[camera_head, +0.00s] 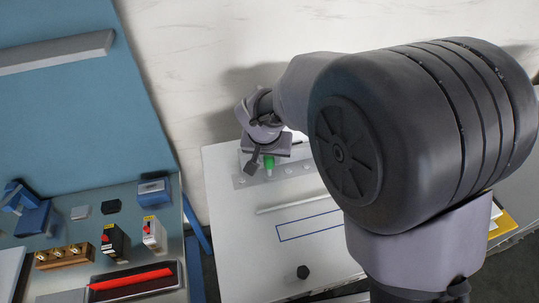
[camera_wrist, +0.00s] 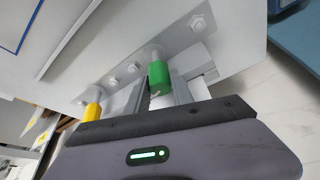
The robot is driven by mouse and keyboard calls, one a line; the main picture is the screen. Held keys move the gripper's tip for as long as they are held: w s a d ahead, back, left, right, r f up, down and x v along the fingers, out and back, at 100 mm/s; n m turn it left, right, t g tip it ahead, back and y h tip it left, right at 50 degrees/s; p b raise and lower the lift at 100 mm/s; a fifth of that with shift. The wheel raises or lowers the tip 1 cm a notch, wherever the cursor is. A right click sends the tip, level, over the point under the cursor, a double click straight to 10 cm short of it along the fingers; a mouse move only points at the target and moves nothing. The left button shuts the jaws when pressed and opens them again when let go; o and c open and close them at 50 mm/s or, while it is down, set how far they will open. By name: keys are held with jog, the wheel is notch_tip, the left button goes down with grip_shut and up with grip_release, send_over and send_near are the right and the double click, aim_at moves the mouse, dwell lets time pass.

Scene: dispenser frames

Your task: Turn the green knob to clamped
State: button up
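The green knob (camera_wrist: 159,76) is a short cylinder on a pale stem, fixed to a grey metal strip with bolts. It also shows in the head view (camera_head: 269,162), just under my gripper. My gripper (camera_wrist: 165,95) is open. Its light grey fingers stand apart, with the green knob between them in the wrist view; I cannot tell whether either finger touches it. A yellow knob (camera_wrist: 92,111) sits farther left on the same strip, partly cut off by the gripper body. I see no readable marking for clamped.
The strip lies on a white panel (camera_head: 230,220) with a blue outlined rectangle, a grey bar (camera_head: 298,203) and a black knob (camera_head: 303,271). My arm hides much of the right. At left, a table (camera_head: 70,250) holds several small devices and a red-filled tray (camera_head: 137,285).

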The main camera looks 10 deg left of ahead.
grip_shut()
jog(key=shift+n, duration=0.3)
jog(key=n+p, duration=0.1)
jog(key=n+y+p, duration=0.1)
jog(key=p, duration=0.1)
jog(key=shift+r+n, duration=0.2)
jog(key=shift+n, duration=0.2)
jog(key=shift+f+n+g+y, duration=0.15)
jog(key=shift+n+g+y, duration=0.15)
jog(key=shift+n+y, duration=0.35)
jog(key=shift+f+n+y+b, duration=0.25)
jog(key=shift+n+b, duration=0.65)
jog(key=shift+n, duration=0.35)
jog(key=shift+r+n+g+b, duration=0.1)
jog(key=shift+n+g+b, duration=0.4)
jog(key=shift+n+b, duration=0.55)
jog(key=shift+r+y+b, duration=0.1)
jog(key=shift+y+b, duration=0.2)
jog(key=shift+b, duration=0.1)
